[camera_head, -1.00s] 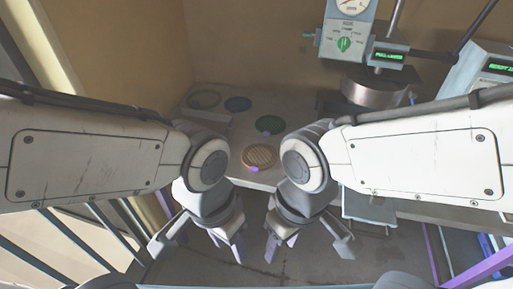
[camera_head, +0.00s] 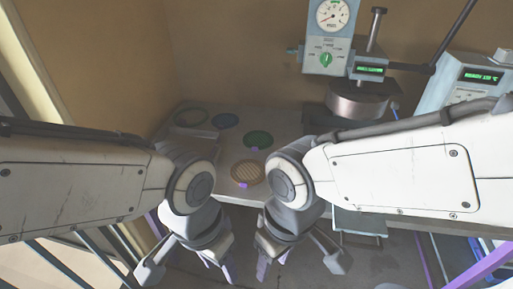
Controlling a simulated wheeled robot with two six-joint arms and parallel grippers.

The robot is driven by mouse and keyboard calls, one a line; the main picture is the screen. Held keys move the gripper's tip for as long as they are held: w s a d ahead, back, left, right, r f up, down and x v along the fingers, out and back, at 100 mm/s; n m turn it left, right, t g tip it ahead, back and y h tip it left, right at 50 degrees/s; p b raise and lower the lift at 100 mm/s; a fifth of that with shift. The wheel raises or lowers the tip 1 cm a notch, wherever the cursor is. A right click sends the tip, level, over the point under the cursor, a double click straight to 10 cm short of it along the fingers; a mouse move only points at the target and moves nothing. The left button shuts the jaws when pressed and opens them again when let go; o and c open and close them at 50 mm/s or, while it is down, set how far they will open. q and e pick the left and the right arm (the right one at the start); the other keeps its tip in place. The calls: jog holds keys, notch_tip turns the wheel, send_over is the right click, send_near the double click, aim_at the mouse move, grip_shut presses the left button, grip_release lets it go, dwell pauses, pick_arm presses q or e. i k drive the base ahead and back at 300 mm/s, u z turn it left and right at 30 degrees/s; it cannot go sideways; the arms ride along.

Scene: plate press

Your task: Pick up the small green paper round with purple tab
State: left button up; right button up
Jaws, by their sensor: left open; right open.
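The green round (camera_head: 258,138) lies flat at the right of the light grey worktop, behind my grippers. Its small purple tab (camera_head: 254,150) points toward me. A tan ridged round (camera_head: 248,172) with a purple tab (camera_head: 242,185) lies nearer, between my two wrists. My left gripper (camera_head: 190,272) is open and empty, in front of the worktop's near edge. My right gripper (camera_head: 298,268) is also open and empty, in front of that edge. Neither gripper touches a round.
A dark blue round (camera_head: 226,121) and a green ring-like round (camera_head: 191,117) lie at the back left of the worktop (camera_head: 215,143). A press with a metal cylinder (camera_head: 357,103) and a gauge (camera_head: 332,15) stands at the back right. A control box (camera_head: 470,80) is further right.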

aim_at(258, 140)
jog(key=u, duration=0.6)
jog(key=i, duration=1.25)
jog(key=z, duration=0.7)
